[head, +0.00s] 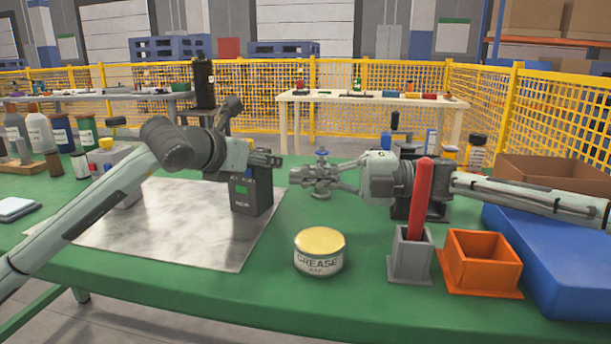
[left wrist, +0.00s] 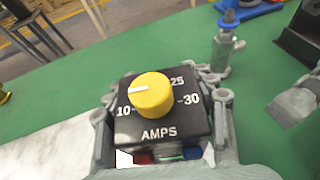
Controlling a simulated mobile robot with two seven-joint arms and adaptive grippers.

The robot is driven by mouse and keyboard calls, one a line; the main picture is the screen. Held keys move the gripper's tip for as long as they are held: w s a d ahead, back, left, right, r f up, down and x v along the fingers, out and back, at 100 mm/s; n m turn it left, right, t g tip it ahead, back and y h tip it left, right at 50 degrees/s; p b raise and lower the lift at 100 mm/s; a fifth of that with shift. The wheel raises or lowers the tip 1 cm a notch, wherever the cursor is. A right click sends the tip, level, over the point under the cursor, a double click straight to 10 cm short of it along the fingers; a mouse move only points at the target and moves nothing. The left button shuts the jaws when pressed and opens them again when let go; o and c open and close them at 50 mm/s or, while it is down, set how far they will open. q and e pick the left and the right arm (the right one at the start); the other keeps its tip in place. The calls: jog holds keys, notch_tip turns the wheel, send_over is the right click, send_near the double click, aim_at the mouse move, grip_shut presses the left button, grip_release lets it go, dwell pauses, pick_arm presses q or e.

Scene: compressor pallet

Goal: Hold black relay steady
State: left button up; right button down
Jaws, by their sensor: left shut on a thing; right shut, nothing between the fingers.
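The black relay (head: 250,197) stands upright at the right edge of the marbled sheet in the head view. In the left wrist view its top face (left wrist: 157,125) fills the middle, with a yellow dial and AMPS markings. My left gripper (head: 264,160) is at the top of the relay, its fingers on both sides and shut on it. My right gripper (head: 302,177) is shut and empty, to the right of the relay and apart from it. It points left toward the relay.
A blue-topped fitting (left wrist: 226,45) stands close to my right gripper. A grease tin (head: 319,252), a grey holder (head: 409,258) with a red stick, an orange bin (head: 482,262) and a blue case (head: 555,262) are to the right. The marbled sheet (head: 170,235) has bare room.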

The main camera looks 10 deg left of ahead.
pick_arm(q)
jog(key=o, duration=1.6)
jog(key=shift+c, duration=0.2)
